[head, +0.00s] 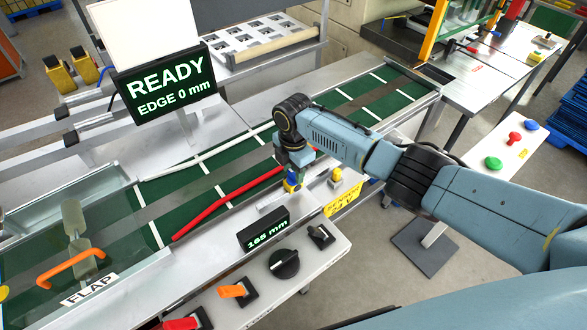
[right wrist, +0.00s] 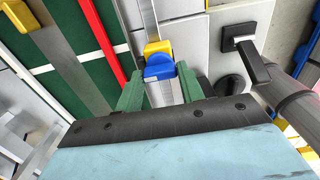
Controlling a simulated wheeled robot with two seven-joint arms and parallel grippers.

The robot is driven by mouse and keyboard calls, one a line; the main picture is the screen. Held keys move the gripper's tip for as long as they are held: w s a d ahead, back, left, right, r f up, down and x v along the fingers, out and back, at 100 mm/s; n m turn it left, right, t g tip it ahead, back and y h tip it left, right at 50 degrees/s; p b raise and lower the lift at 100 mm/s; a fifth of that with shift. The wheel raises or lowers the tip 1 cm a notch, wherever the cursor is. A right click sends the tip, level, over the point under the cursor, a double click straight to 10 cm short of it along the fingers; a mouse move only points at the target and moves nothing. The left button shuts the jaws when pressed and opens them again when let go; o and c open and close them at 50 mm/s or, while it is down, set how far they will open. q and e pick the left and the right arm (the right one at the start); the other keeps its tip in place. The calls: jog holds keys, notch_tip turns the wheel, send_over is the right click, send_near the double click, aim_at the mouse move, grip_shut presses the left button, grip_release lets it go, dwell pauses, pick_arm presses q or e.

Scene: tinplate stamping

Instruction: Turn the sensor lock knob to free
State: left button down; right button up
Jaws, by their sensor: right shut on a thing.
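A small blue knob (head: 291,185) with a yellow part beside it sits at the near edge of the green conveyor, by the white rail. In the right wrist view the blue knob (right wrist: 158,69) shows between two green fingers, with the yellow part (right wrist: 157,48) just beyond it. My right gripper (head: 292,170) points down over the knob and is shut on it; the wrist view also shows the right gripper (right wrist: 159,82) close around it. The knob's lower part is hidden by the fingers. My left gripper is out of view.
A display (head: 264,231) reads 165 mm. A black dial (head: 284,263), a black lever (head: 320,236) and an orange lever (head: 237,291) sit on the front panel. A screen (head: 168,85) reads READY, EDGE 0 mm. A yellow-topped post (head: 336,175) stands right of the gripper.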

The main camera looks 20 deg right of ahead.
aim_at(293, 173)
jog(key=o, duration=1)
jog(key=shift+r, duration=0.15)
notch_tip(293, 173, up, 13)
jog(key=shift+r, duration=0.1)
